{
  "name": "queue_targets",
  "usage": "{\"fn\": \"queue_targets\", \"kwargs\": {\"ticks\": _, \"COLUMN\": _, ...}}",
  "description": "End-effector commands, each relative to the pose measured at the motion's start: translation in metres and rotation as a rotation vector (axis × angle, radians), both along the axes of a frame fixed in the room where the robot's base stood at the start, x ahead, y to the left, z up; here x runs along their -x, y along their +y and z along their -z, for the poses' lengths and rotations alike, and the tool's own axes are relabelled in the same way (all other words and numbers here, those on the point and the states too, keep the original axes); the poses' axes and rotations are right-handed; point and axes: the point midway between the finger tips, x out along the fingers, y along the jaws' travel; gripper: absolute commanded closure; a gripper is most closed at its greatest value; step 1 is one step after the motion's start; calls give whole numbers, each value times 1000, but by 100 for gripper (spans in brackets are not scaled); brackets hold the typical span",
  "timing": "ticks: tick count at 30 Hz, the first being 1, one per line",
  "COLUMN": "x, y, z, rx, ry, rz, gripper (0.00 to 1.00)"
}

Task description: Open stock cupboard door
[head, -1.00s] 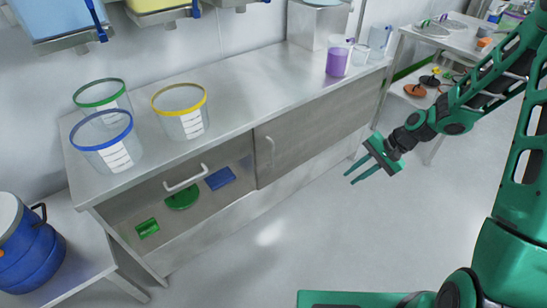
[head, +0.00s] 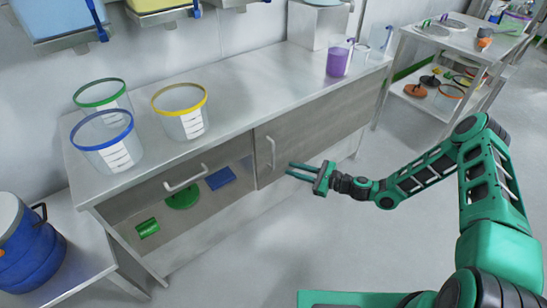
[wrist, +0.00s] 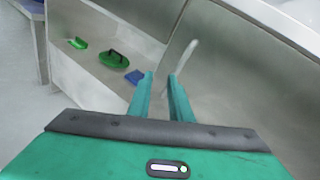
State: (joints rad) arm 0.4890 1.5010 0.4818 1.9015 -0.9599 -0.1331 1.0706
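The stock cupboard is the metal unit with a grey wood-grain door (head: 315,135) on its right half. A pale upright bar handle (head: 270,153) is near that door's left edge; it also shows in the wrist view (wrist: 184,57). My gripper (head: 290,170) is in front of the door, just right of and below the handle in the head view. In the wrist view my gripper (wrist: 162,77) has its two fingers apart with nothing visible between them. The handle lies beyond the fingertips, slightly right, with no clear contact.
Another pale handle (head: 185,178) is there. Clear tubs and a purple-filled jug (head: 338,62) stand on the worktop (head: 235,95). The floor in front is clear.

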Motion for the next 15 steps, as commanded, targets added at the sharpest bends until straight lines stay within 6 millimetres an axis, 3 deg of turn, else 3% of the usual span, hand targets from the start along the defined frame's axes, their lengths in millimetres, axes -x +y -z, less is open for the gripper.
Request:
{"fn": "queue_targets", "kwargs": {"ticks": 6, "x": -17, "y": 5, "z": 15, "rx": -194, "ry": 117, "rz": 165, "gripper": 82}}
{"fn": "queue_targets", "kwargs": {"ticks": 15, "x": -28, "y": 7, "z": 21, "rx": -274, "ry": 166, "rz": 234, "gripper": 82}}
